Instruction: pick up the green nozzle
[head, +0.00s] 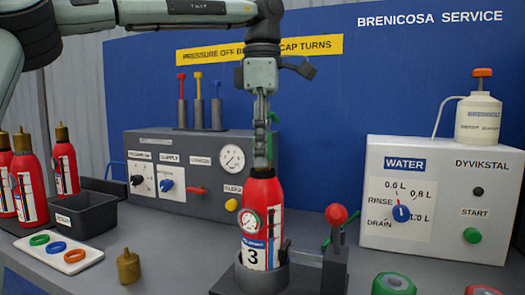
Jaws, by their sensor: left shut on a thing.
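My left gripper (262,140) points straight down over the neck of a red extinguisher (262,192) marked 3. It is shut on a slim green part, which I take to be the green nozzle (272,117). Only bits of green show beside the fingers; the rest is hidden. The fingertips are close to the extinguisher's top; I cannot tell whether anything touches. The extinguisher stands upright in a dark round holder (250,280). My right gripper is not in view.
A red-knobbed clamp post (336,240) stands right of the extinguisher. Behind are a grey control box (190,195) and red, yellow and blue-topped tools (197,100). A white water unit (445,240) is at right. A brass cap (128,266) and ring tray (90,262) lie left.

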